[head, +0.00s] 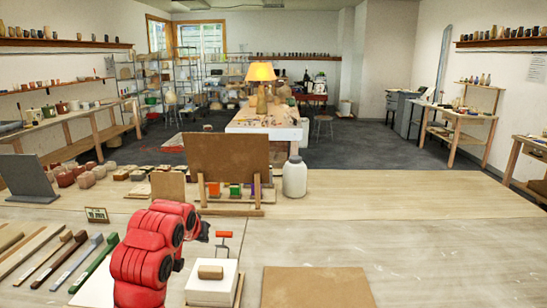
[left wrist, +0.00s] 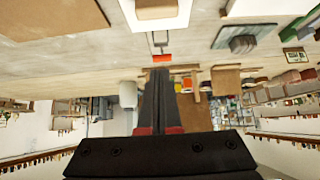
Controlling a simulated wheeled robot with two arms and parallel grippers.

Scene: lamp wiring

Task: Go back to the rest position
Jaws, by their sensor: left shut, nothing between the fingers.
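My left arm, red, comes in at the lower left of the head view. Its dark gripper (head: 204,232) is small there and partly hidden by the arm. In the left wrist view the two black fingers of my left gripper (left wrist: 160,75) lie together, shut with nothing between them. The gripper is clear of the worktable (head: 400,240), with no object touching it that I can see. My right gripper is in neither view.
A red-handled tool (head: 224,234) and a white block (head: 212,288) with a brown piece (head: 210,272) are near the gripper. A brown board (head: 318,288) lies to the right. An upright panel (head: 228,160) and a white jar (head: 294,178) stand behind. The right tabletop is clear.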

